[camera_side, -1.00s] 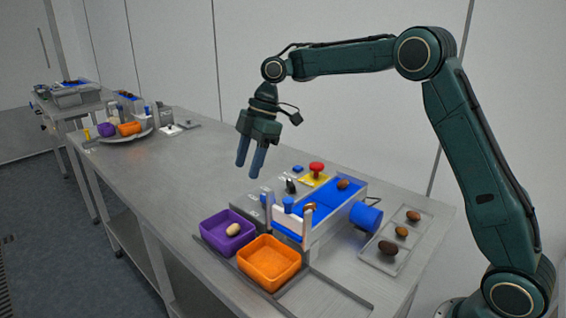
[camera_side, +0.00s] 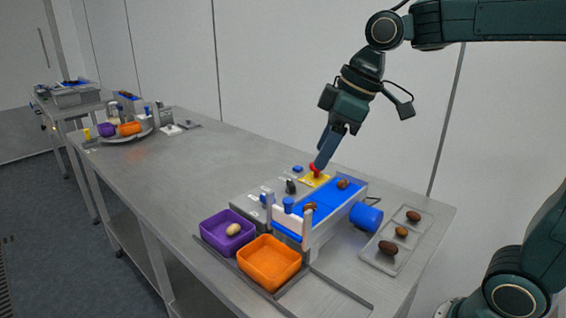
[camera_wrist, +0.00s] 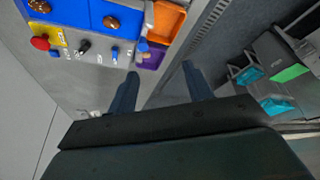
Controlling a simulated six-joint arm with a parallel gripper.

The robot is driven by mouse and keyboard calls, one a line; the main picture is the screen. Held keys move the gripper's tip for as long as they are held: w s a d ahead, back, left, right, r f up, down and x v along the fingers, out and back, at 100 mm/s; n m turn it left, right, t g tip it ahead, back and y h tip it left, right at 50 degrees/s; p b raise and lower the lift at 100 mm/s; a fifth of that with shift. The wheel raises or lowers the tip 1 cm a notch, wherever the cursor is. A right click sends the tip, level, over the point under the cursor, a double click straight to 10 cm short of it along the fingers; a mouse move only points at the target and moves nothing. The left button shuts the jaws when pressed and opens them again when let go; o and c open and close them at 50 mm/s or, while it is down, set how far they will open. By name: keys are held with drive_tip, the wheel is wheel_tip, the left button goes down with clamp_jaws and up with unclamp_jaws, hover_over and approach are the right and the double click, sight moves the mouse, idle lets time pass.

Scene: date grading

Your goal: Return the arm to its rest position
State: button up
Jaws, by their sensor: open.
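My gripper (camera_side: 328,148) is in the air above the back of the blue-belted grading machine (camera_side: 335,192), with its fingers pointing down in the side view. Its fingertips overlap the red button in the picture, and I cannot tell the exact gap. In the wrist view my gripper (camera_wrist: 160,82) has its two fingers well apart, with nothing between them. A purple bin (camera_side: 215,238) holds one pale date (camera_side: 233,229). An orange bin (camera_side: 268,264) beside it looks empty. Brown dates (camera_side: 343,184) lie on the belt.
A tray (camera_side: 376,256) with three dates (camera_side: 401,232) lies right of the machine. A red button (camera_side: 314,170) on a yellow plate stands at the machine's back. The table's middle is clear.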

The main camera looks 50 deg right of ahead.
drive_tip(key=s+d+f+m+t+h, duration=0.1)
drive_tip(key=s+d+f+m, duration=0.1)
drive_tip(key=s, duration=0.5)
drive_tip(key=s+d+f+m+h, duration=0.1)
drive_tip(key=s+d+f+m, duration=0.1)
drive_tip(key=s, duration=0.6)
drive_tip(key=f+m, duration=0.1)
drive_tip(key=m, duration=0.1)
drive_tip(key=shift+s+d+f+m+t, duration=0.15)
drive_tip(key=shift+s+d+m+t, duration=0.15)
drive_tip(key=shift+t, duration=0.1)
